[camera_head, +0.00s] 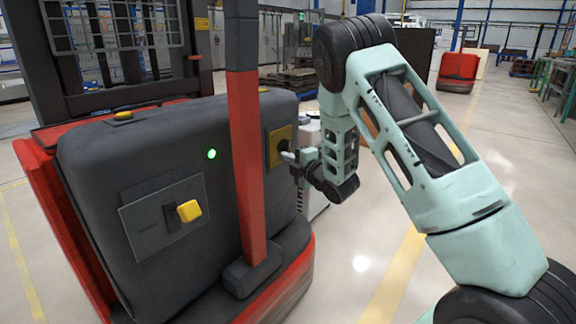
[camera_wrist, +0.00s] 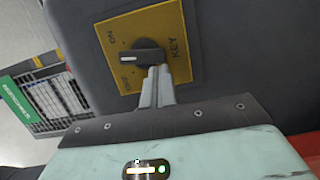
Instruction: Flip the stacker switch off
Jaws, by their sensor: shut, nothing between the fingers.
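The red and dark grey stacker (camera_head: 90,150) stands at left in the head view. Its yellow key-switch plate (camera_head: 279,133) is on the right part of the body. In the wrist view the plate (camera_wrist: 180,30) carries the words ON, OFF and KEY. A black rotary knob (camera_wrist: 141,56) sits on it, its light mark pointing left, between the ON and OFF words. My gripper (camera_wrist: 158,72) is shut and empty, with its fingertips at the knob's lower right edge; I cannot tell whether they touch. It also shows in the head view (camera_head: 287,156). A green light (camera_head: 211,154) is lit on the stacker.
A red upright post (camera_head: 247,150) stands just left of the plate. A yellow button (camera_head: 189,211) on a grey panel is further left. A green-labelled rack (camera_wrist: 45,105) shows at left in the wrist view. The floor at right is open.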

